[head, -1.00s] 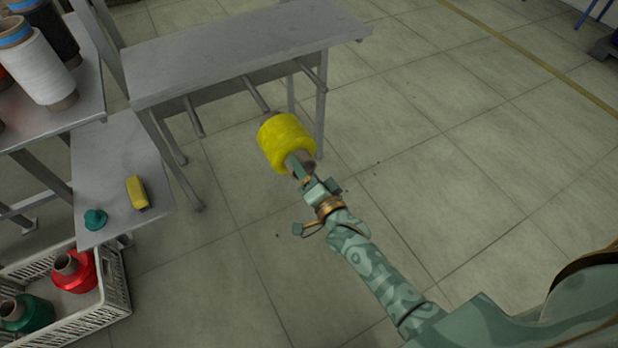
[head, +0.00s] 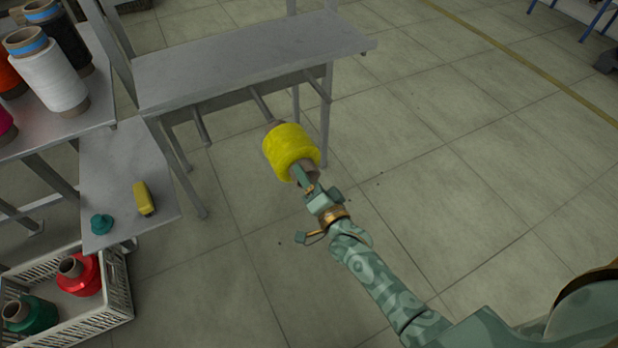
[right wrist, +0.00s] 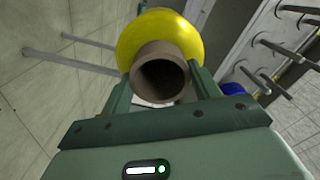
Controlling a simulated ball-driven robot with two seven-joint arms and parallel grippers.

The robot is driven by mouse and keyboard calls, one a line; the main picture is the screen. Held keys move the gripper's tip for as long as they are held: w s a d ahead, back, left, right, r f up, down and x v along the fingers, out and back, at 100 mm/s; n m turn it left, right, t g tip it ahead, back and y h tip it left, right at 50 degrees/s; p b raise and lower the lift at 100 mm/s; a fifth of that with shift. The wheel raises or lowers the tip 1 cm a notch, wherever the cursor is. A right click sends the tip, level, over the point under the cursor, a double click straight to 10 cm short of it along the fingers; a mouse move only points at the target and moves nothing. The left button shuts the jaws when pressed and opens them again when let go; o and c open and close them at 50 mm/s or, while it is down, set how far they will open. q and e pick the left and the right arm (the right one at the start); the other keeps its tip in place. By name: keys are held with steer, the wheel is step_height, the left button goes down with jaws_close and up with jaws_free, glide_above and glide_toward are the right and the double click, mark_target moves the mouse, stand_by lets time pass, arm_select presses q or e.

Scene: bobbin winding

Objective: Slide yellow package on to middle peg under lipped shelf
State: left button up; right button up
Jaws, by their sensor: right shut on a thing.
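The yellow package (head: 284,148) is a fat yarn roll on a brown core tube. My right gripper (head: 304,178) is shut on the near end of that tube, as the right wrist view also shows at the tube's open end (right wrist: 160,80). The package is tilted in front of the grey shelf (head: 240,62). Three pegs stick out below the shelf: the left peg (head: 201,127), the middle peg (head: 261,105) and the right peg (head: 317,87). The middle peg's tip meets the package's far end in the picture; whether it is inside the tube is hidden. My left gripper is out of view.
A side table (head: 110,160) at the left holds a yellow tool (head: 145,198) and a teal knob-like piece (head: 102,224). A crate (head: 118,290) with cones stands below. A rack with spools (head: 55,80) is at upper left.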

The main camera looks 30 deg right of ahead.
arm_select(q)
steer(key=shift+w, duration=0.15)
arm_select(e)
steer(key=shift+w+r, duration=0.1)
steer(key=shift+w, duration=0.2)
steer(key=shift+w+b, duration=0.35)
steer(key=shift+w, duration=0.8)
steer(key=shift+w+a+b, duration=0.1)
steer(key=shift+w+b, duration=0.3)
steer(key=shift+w, duration=0.9)
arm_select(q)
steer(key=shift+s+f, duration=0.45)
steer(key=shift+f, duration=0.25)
arm_select(e)
steer(key=shift+w, duration=0.3)
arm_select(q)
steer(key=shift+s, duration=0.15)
arm_select(e)
steer(key=shift+w+a+b, duration=0.1)
steer(key=shift+w+b, duration=0.8)
steer(key=shift+w, duration=1.2)
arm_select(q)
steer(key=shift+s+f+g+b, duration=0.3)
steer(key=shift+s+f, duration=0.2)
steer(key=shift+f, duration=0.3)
arm_select(e)
steer(key=shift+w, duration=0.9)
